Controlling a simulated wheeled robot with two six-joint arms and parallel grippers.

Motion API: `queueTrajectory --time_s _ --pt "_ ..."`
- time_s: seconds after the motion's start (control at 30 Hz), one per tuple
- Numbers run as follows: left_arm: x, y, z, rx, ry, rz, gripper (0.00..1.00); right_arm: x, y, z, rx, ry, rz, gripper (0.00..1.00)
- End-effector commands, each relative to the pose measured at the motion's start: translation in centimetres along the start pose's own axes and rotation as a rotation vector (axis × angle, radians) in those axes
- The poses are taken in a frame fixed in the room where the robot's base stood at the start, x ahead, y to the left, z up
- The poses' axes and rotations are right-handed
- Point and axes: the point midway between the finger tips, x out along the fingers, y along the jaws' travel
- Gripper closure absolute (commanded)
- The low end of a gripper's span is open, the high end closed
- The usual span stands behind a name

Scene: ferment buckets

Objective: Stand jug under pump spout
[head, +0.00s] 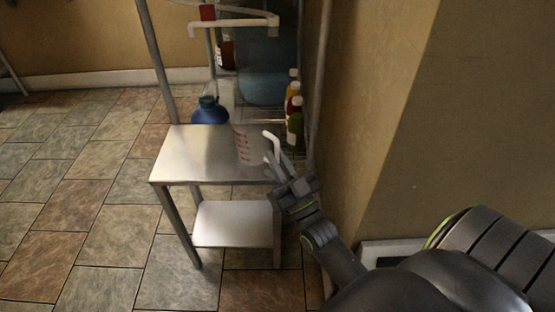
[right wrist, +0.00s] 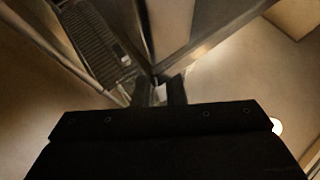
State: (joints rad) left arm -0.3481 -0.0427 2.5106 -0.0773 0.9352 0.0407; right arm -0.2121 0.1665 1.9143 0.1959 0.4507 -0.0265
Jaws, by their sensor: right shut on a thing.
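A clear measuring jug (head: 248,146) with red marks and a white handle (head: 271,142) is at the right side of the steel table top (head: 190,152). It looks upright; I cannot tell whether its base touches the table. My right gripper (head: 275,165) is shut on the handle. In the right wrist view the fingertips (right wrist: 160,92) close on a small pale piece; the rest of the jug is hidden. A white pump spout (head: 225,24) with a red part (head: 207,12) is higher up, behind the table. The jug is in front of and below it. My left gripper is not in view.
A blue bottle (head: 210,112) stands behind the table's back edge. A large bluish container (head: 262,80) is behind. Several bottles (head: 294,125) stand at the right, near the rack post and wall (head: 375,110). The table's left half is clear.

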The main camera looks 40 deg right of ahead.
Motion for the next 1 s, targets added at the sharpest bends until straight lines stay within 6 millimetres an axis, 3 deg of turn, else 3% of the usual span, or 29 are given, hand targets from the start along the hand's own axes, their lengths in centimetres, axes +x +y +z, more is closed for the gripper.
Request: queueTrajectory --time_s 0.07,0.1,0.23,0.63,1.0 --pt "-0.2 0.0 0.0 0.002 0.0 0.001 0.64 -0.2 0.0 0.3 0.0 0.0 0.0 1.0" --pt "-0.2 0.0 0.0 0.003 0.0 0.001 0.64 -0.2 0.0 0.2 0.0 0.0 0.0 0.86" --pt "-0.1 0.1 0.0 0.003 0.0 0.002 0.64 -0.1 0.0 0.2 0.0 -0.001 0.0 0.69" --pt "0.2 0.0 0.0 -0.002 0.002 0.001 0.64 -0.1 0.0 -0.2 0.0 -0.003 0.001 0.68" --pt "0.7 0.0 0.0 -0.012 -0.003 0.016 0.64 -7.6 0.1 -0.1 -0.001 -0.006 0.003 0.68"
